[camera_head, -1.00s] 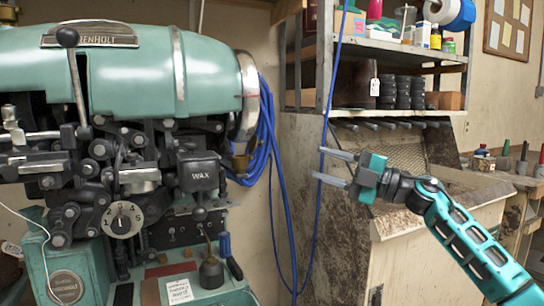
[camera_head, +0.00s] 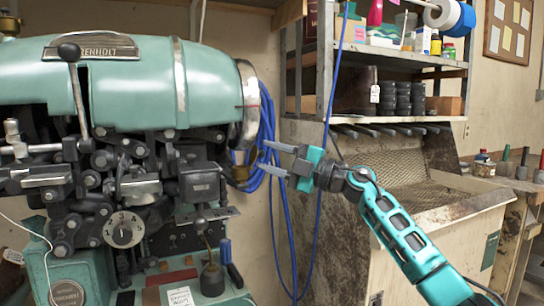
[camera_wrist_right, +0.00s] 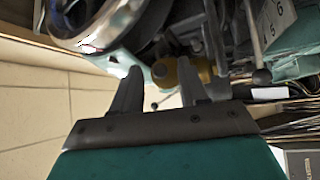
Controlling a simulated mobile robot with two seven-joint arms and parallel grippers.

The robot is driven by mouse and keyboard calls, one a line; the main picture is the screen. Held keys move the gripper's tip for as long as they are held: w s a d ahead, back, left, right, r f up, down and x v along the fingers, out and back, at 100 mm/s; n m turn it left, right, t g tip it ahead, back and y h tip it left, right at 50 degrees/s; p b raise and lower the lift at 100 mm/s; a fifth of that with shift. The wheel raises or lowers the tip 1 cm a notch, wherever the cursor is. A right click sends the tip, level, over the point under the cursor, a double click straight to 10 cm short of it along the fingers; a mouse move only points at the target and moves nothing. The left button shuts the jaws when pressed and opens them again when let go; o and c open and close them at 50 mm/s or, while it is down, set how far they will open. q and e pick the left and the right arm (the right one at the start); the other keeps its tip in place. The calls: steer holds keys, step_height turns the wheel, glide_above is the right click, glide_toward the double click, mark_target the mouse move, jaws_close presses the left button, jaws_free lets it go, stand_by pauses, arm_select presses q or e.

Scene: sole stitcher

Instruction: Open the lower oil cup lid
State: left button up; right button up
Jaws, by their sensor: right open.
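The green stitching machine (camera_head: 130,85) fills the left of the head view. A small brass fitting (camera_head: 240,168), which looks like the lower oil cup, sits below its round metal wheel rim (camera_head: 248,105). I cannot tell whether its lid is open or closed. My right gripper (camera_head: 261,156) is open and empty, with its fingers pointing left, just right of the brass fitting. In the right wrist view the brass fitting (camera_wrist_right: 178,72) shows beyond and between the spread fingertips (camera_wrist_right: 160,78), with no visible contact. My left gripper is out of view.
Blue cables (camera_head: 266,130) hang behind the wheel and close to my right fingertips. A shelf (camera_head: 400,45) and a worn wooden bin (camera_head: 400,225) stand at the right.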

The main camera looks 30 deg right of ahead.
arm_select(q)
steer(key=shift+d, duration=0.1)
arm_select(e)
jaws_close()
stand_by(0.3)
steer(key=r+n+g+p, duration=0.1)
steer(key=p, duration=0.3)
steer(key=shift+a+r+p, duration=0.1)
steer(key=shift+r+p, duration=0.1)
steer(key=shift+p, duration=0.1)
steer(key=shift+n+h+p, duration=0.3)
steer(key=shift+p, duration=0.15)
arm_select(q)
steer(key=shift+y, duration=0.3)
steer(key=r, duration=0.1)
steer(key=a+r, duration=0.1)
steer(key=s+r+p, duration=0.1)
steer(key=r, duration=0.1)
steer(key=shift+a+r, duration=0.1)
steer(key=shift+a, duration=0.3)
arm_select(e)
steer(key=shift+a+f+n+g, duration=0.2)
steer(key=shift+n+g, duration=0.1)
steer(key=shift+g, duration=0.1)
